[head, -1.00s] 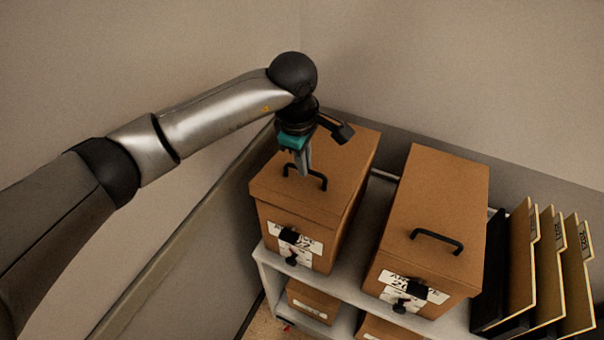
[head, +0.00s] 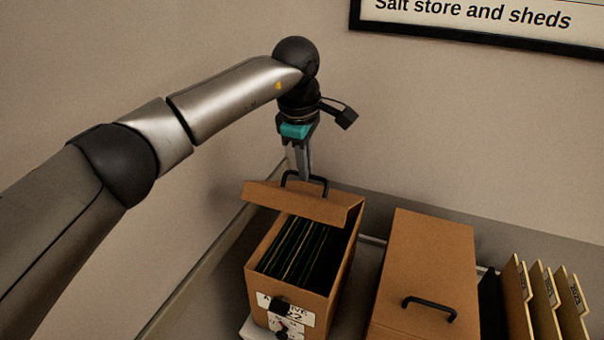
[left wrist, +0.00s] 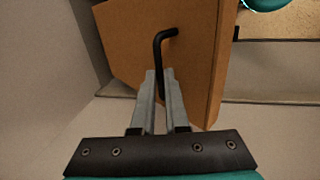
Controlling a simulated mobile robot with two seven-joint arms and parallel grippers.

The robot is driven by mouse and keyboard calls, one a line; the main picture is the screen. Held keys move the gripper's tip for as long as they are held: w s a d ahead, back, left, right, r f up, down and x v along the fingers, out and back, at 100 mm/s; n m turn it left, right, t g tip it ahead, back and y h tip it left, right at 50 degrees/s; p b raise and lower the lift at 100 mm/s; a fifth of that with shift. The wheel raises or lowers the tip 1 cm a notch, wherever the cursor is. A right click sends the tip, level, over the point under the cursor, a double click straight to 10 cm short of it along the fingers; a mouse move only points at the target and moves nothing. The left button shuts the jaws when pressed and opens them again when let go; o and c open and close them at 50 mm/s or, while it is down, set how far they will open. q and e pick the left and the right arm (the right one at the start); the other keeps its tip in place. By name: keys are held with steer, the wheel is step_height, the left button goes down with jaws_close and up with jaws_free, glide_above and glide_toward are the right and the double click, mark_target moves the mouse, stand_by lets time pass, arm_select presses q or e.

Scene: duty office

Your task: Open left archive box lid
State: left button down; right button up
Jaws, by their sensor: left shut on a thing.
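The left archive box (head: 319,270) is brown cardboard with a white label on its front. Its lid (head: 300,204) is raised at the front and tilted back, and dark files with light edges show inside. The lid has a black handle (head: 319,183). My left gripper (head: 304,177) is above the lid and shut on this handle. In the left wrist view the fingers (left wrist: 162,88) close on the black handle (left wrist: 161,46), with the brown lid (left wrist: 190,70) behind. My right gripper is not in view.
A second archive box (head: 425,265), lid shut with a black handle (head: 430,303), stands to the right. Several upright folders (head: 545,295) stand at the far right. A framed sign (head: 490,22) hangs on the wall behind. Walls stand close at the left and back.

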arm_select(q)
steer(key=shift+w+f, duration=0.15)
steer(key=shift+w, duration=0.05)
steer(key=c, duration=1.3)
jaws_free()
steer(key=o, duration=0.4)
steer(key=shift+w+f, duration=0.1)
steer(key=shift+w, duration=0.25)
steer(key=shift+s, duration=0.15)
steer(key=s+r, duration=0.1)
steer(key=r, duration=0.4)
steer(key=s+r, duration=0.1)
steer(key=r, duration=0.4)
steer(key=s+r+b, duration=0.1)
steer(key=r, duration=0.4)
steer(key=shift+a, duration=0.4)
steer(key=shift+w, duration=0.1)
